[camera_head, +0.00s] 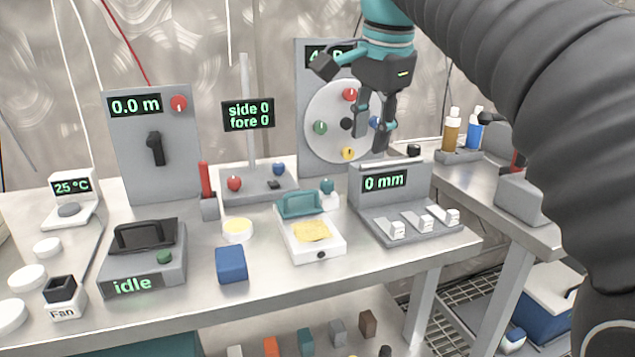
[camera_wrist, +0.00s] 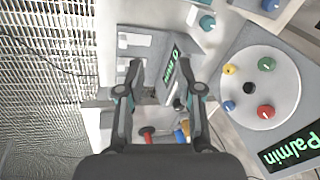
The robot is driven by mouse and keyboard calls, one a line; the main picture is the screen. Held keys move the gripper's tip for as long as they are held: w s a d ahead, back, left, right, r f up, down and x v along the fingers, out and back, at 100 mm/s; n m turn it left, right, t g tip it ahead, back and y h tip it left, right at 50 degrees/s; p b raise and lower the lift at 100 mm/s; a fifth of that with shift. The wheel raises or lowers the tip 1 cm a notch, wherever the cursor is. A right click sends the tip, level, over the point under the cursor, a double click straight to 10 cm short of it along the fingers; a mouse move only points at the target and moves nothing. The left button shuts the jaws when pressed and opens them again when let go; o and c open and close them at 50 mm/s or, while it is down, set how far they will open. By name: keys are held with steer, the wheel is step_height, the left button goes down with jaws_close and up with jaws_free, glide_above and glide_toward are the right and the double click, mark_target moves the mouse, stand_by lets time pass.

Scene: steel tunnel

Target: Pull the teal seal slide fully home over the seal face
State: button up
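The teal seal slide (camera_head: 300,204) sits at the back of a small white block (camera_head: 312,250) on the bench in the head view. The pale yellow seal face (camera_head: 311,230) lies uncovered in front of it on the same block. A round teal knob (camera_head: 327,186) stands just behind the block, at its right. My gripper (camera_head: 375,147) points down in front of the round dial, up and right of the slide and apart from it. In the wrist view my gripper (camera_wrist: 159,66) has its two fingers spread with nothing held between them. The slide is not clearly visible there.
The "0 mm" station (camera_head: 390,207) with several white keys stands right of the block. The dial panel (camera_head: 318,115) rises behind. The bench strip in front of the white block is clear.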

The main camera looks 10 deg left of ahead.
steer(key=w+a+r+m+g, duration=0.1)
steer(key=a+r+m, duration=0.15)
steer(key=a, duration=0.55)
steer(key=b, duration=0.3)
glide_above(306, 210)
steer(key=shift+m, duration=0.35)
steer(key=x, duration=0.4)
steer(key=s+d+x, duration=0.1)
steer(key=x, duration=0.4)
steer(key=s+x, duration=0.1)
steer(key=x, duration=0.3)
steer(key=shift+s+d+f, duration=0.2)
steer(key=shift+d+f, duration=0.15)
steer(key=shift+f, duration=0.2)
steer(key=shift+c, duration=0.2)
jaws_close()
